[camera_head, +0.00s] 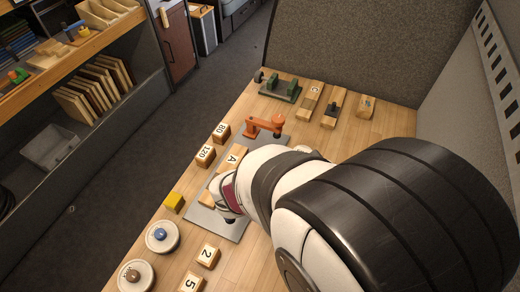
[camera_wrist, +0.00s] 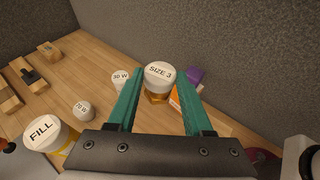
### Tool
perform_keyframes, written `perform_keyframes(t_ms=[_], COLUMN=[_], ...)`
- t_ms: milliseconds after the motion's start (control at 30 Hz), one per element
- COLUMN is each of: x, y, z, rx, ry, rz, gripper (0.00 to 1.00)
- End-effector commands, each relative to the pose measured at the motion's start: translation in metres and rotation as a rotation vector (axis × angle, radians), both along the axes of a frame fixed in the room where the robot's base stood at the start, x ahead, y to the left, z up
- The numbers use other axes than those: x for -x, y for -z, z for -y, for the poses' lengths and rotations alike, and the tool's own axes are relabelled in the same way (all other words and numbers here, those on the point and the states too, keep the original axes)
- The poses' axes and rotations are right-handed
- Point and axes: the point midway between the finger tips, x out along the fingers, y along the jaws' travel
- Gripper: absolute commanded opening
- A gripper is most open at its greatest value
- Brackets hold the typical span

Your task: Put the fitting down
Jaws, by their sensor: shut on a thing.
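In the wrist view, the fitting (camera_wrist: 158,75) has a round white top marked SIZE 3 and a brass-coloured body below it. It sits between the tips of my gripper's (camera_wrist: 159,82) two teal fingers, which are shut on it. Its lower end is partly hidden, and I cannot tell whether it touches the surface below. In the head view, my white and black arm covers the right and middle of the bench, so the gripper and fitting are hidden there.
White-topped pieces marked 30 W (camera_wrist: 120,79), 70 W (camera_wrist: 84,111) and FILL (camera_wrist: 43,130) stand left of the fingers. A purple block (camera_wrist: 195,75) and an orange item (camera_wrist: 176,98) lie close right.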

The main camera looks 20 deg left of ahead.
Motion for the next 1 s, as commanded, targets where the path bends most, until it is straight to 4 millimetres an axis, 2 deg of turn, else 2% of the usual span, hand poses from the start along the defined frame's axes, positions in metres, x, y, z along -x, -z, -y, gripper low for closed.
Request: perform_keyframes(t_ms=[100, 233, 367, 467, 567, 700, 800, 900, 1000], x=[-0.002, -0.014, -0.027, -0.037, -0.045, -0.050, -0.044, -0.034, -0.021], y=[-0.017, -0.014, -0.012, -0.011, -0.010, -0.010, -0.011, -0.012, -0.013], z=[-0.004, -0.026, -0.055, -0.085, -0.124, -0.195, -0.250, -0.296, -0.332], rx=[-0.003, 0.000, 0.000, 0.000, 0.000, 0.000, 0.001, 0.000, 0.000], ry=[-0.015, -0.104, -0.213, -0.322, -0.456, -0.691, -0.870, -1.020, -1.137], rz=[0.001, 0.000, 0.000, 0.000, 0.000, -0.001, 0.000, 0.000, 0.000], gripper=[0.00, 0.00, 0.00, 0.00, 0.00, 0.00, 0.00, 0.00, 0.00])
